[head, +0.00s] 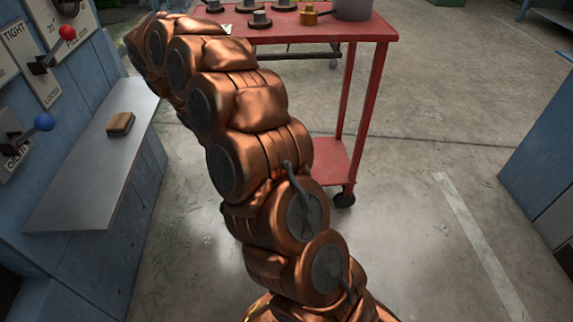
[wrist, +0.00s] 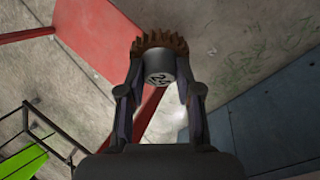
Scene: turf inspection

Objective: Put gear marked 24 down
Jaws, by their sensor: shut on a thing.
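In the wrist view my gripper (wrist: 159,75) is shut on a gear (wrist: 160,42) with a brownish toothed rim and a grey hub. The hub bears a mark that is partly readable as a 2 and another digit. The gear is held between both fingertips, and nothing is seen touching it apart from the fingers. In the head view my arm reaches to the upper left, and my gripper and the held gear are hidden there. The red cart (head: 375,28) stands beyond my arm; its red surface also shows in the wrist view (wrist: 95,38).
Several grey gears, one at the cart's front (head: 260,20), a brass part (head: 310,15) and a grey round container (head: 352,9) stand on the cart. At left a metal shelf (head: 85,185) holds a small brown block (head: 120,123), beside levers with red (head: 67,33) and blue (head: 44,122) knobs.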

